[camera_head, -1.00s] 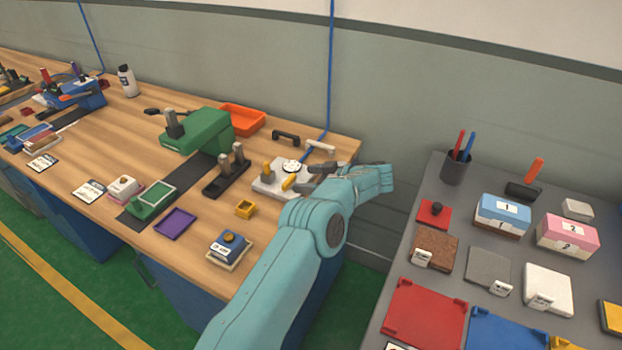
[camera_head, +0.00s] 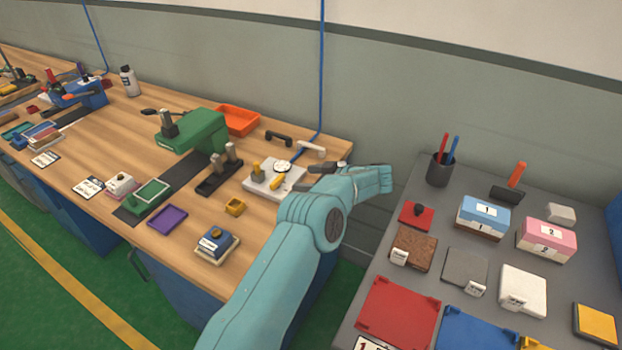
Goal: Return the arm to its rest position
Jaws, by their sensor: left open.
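My left arm is teal and rises from the bottom middle of the head view. My left gripper (camera_head: 309,177) is near the right end of the wooden table, its dark fingers pointing left. The fingers are apart, with nothing seen between them, though the hand partly hides them. They overlap the right side of a pale plate (camera_head: 258,186) with yellow knobs and a round white dial (camera_head: 283,166); I cannot tell whether they touch it. My right gripper is out of view.
The wooden table (camera_head: 118,150) holds a green press (camera_head: 190,130), an orange tray (camera_head: 238,121), a purple tray (camera_head: 167,219) and a blue block (camera_head: 215,241). A grey table (camera_head: 398,282) at right holds a pen cup (camera_head: 438,171), boxes and coloured trays. A gap separates the tables.

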